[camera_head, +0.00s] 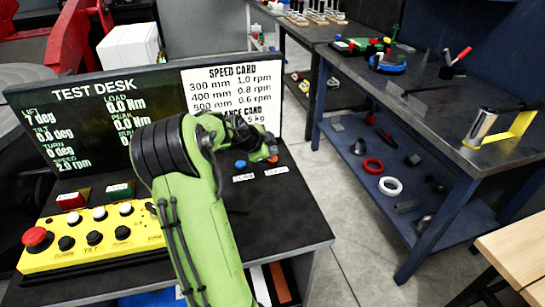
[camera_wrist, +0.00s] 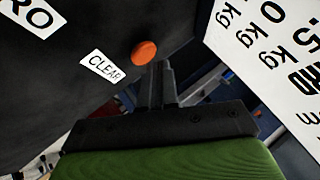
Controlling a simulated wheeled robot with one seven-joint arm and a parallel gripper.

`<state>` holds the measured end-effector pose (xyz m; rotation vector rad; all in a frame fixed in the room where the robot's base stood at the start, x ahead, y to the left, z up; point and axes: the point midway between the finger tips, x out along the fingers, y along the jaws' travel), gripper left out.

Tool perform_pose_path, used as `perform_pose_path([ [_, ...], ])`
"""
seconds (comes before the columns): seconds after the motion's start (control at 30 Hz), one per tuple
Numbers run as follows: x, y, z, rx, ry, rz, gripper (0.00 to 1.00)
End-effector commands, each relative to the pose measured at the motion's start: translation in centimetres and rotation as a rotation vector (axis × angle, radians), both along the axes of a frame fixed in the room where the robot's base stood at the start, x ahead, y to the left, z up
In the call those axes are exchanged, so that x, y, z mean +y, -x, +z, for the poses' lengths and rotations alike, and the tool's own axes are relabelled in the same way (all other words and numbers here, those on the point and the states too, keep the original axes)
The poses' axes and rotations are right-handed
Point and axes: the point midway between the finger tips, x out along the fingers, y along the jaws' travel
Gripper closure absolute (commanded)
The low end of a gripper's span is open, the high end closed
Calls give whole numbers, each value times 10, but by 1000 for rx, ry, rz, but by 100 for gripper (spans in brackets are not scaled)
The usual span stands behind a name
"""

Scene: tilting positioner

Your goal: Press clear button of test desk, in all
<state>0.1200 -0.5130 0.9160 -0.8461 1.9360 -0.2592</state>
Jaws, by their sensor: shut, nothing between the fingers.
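The test desk (camera_head: 292,215) has a dark top and an upright screen (camera_head: 90,150) that shows load, tilt, turn and speed 2.0 rpm. The clear button is orange (camera_wrist: 144,53), next to a white label reading CLEAR (camera_wrist: 103,68); the button also shows in the head view (camera_head: 273,159). A blue button (camera_head: 240,164) sits to its left. My gripper (camera_wrist: 162,66) is shut and empty. Its fingertips are close beside the orange button in the wrist view; I cannot tell whether they touch it. In the head view my arm mostly hides the fingers.
A yellow control box (camera_head: 95,252) with a red mushroom button (camera_head: 37,238) stands at the desk's left front. A speed card (camera_head: 235,88) stands behind the buttons. A blue-legged workbench (camera_head: 425,125) is to the right, across open floor.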

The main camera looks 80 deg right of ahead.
Motion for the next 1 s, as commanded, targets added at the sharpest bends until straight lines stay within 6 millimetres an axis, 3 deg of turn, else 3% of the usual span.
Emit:
perform_pose_path([
  [0.43,0,0,9,1,1,0,100],
  [0.9,0,0,56,0,2,0,100],
  [1.0,0,0,58,1,1,0,100],
])
